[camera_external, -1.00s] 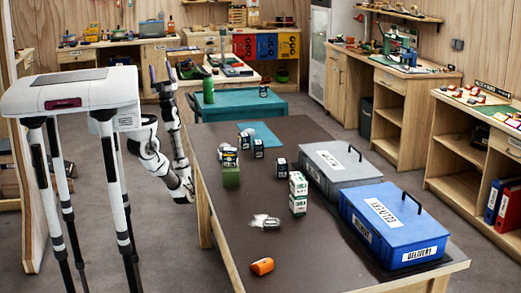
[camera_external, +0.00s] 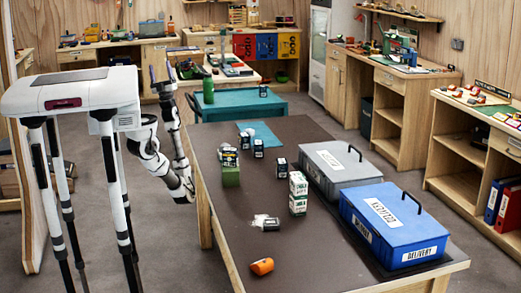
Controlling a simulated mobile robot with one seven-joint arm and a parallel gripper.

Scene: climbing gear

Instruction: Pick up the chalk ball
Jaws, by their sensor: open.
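I cannot tell for sure which thing is the chalk ball. A small white lumpy thing with a grey part (camera_external: 265,222) lies on the near half of the dark table (camera_external: 215,200). Another small pale thing (camera_external: 249,131) sits by the teal mat (camera_external: 266,136) farther back. My gripper (camera_external: 160,76) is raised at the end of my folded arm, left of the table and pointing up. It is open and empty, well apart from everything on the table. Its fingers are small and hard to make out.
A blue lidded box (camera_external: 385,238) and a grey lidded box (camera_external: 325,179) stand along the table's right side. Stacked small cartons (camera_external: 298,195), an orange thing (camera_external: 262,266), a green block (camera_external: 231,176) and several dark cans stand around. The table's front left is clear.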

